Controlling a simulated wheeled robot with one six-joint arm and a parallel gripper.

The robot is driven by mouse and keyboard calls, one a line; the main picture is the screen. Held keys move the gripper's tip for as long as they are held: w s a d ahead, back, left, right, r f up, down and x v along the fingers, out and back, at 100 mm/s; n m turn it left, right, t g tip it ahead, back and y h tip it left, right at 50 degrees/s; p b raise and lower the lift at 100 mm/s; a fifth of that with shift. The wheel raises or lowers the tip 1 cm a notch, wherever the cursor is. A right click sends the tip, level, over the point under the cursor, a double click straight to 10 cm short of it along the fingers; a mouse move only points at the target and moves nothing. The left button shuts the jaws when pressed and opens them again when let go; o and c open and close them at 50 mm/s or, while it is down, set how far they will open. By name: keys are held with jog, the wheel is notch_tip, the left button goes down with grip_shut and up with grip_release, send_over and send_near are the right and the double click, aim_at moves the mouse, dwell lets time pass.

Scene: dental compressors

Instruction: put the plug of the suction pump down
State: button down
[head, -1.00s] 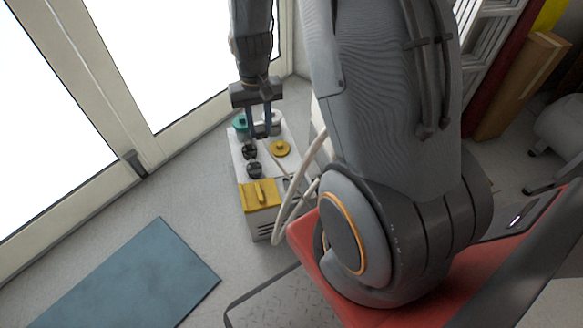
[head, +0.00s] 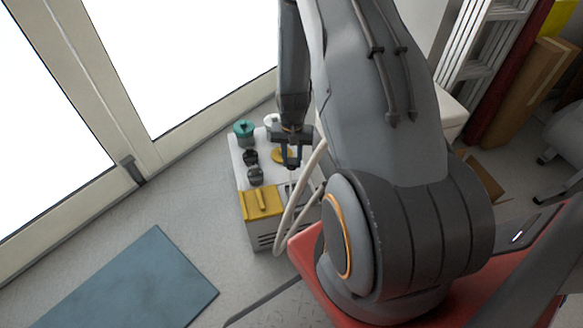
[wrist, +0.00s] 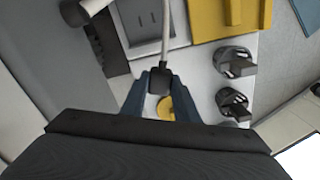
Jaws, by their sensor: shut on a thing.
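The plug (wrist: 159,78) is a small black piece on a thin grey cord (wrist: 166,40). My gripper (wrist: 160,86) is shut on it, with the blue-grey fingers on either side. In the head view my gripper (head: 291,163) is over the right part of the white-topped unit (head: 241,172), close to the yellow round cap (head: 280,156). The plug cannot be made out there. In the wrist view a grey recessed panel (wrist: 145,22) lies just beyond the plug. I cannot tell whether the plug touches the surface below.
Two black knobs (head: 254,175) and a yellow block with a handle (head: 262,202) are on the unit. A teal-lidded jar (head: 244,131) stands at its back. A pale thick hose (head: 290,215) runs along its right side. A blue mat (head: 135,285) lies on open floor.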

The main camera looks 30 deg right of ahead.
aim_at(292, 168)
jog(key=shift+f+b, duration=0.4)
jog(key=shift+f, duration=1.3)
jog(key=shift+f, duration=0.4)
jog(key=shift+f, duration=0.2)
jog(key=c, duration=1.4)
grip_release()
jog(key=shift+r, duration=0.1)
